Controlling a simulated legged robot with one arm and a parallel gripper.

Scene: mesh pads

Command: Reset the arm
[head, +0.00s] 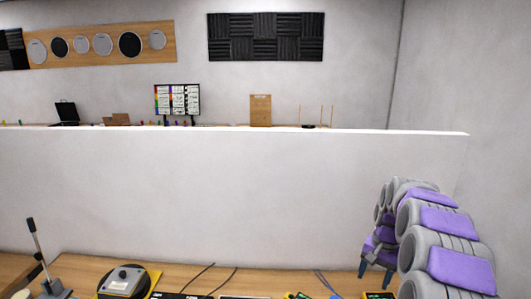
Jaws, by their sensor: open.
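My arm, grey rounded links with purple pads, comes in from the lower right of the head view. My gripper (375,273) is at its far end, pointing down, with two dark fingers spread apart. The gripper is open and nothing shows between the fingers. It hangs in front of the white partition wall (200,190), above the wooden bench (265,273).
On the bench, a lever device (38,258) stands at far left beside a round black-and-yellow device (128,280). Dark cables (205,277) and small tools lie along the front edge. Behind the partition are a chart board (177,99) and a clipboard (260,110).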

